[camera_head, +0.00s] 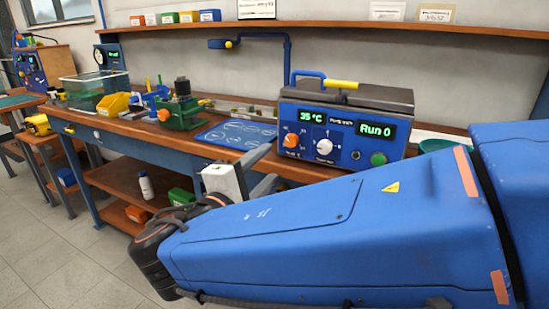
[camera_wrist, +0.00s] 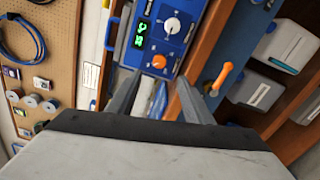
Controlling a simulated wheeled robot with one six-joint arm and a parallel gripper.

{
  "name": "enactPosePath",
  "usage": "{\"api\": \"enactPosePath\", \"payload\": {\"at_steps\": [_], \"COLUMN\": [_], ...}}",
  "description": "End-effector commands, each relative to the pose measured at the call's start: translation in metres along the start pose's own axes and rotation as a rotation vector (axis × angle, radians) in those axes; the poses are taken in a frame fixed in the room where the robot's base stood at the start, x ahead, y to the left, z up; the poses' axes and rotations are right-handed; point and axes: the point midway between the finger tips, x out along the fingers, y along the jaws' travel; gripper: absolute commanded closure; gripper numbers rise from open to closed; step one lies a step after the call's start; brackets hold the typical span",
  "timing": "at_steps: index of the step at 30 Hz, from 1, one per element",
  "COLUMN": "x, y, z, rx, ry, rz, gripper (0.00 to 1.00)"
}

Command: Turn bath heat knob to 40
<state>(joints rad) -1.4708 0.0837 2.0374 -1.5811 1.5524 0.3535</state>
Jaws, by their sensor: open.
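The blue bath unit (camera_head: 345,108) stands on the bench, with "35 °C" on its left display (camera_head: 311,115) and "Run 0" on its right display. An orange knob (camera_head: 291,140) sits below the temperature display, and a white pointer knob (camera_head: 324,146) is to its right. Their labels are too small to read. In the wrist view the panel is turned sideways, with the orange knob (camera_wrist: 159,62) and the white knob (camera_wrist: 173,25) beyond the fingertips. My gripper (camera_wrist: 158,77) is open and empty, apart from both knobs. It also shows in the head view (camera_head: 262,170), left of and in front of the panel.
A green button (camera_head: 378,158) is at the panel's lower right. A blue mat (camera_head: 238,134) lies left of the unit. A green device with an orange knob (camera_head: 181,110) and a yellow bin (camera_head: 113,104) stand further left. Grey bins (camera_wrist: 286,45) show in the wrist view.

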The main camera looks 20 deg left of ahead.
Motion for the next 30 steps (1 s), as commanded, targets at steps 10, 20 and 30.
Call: {"api": "enactPosePath", "payload": {"at_steps": [10,20,30], "x": [-0.046,-0.052,-0.052], "y": [0.000,0.000,0.000], "z": [-0.001,0.000,0.000], "rx": [0.000,0.000,0.000], "ry": [0.002,0.000,0.000], "rz": [0.001,0.000,0.000], "gripper": [0.54,0.54,0.54]}}
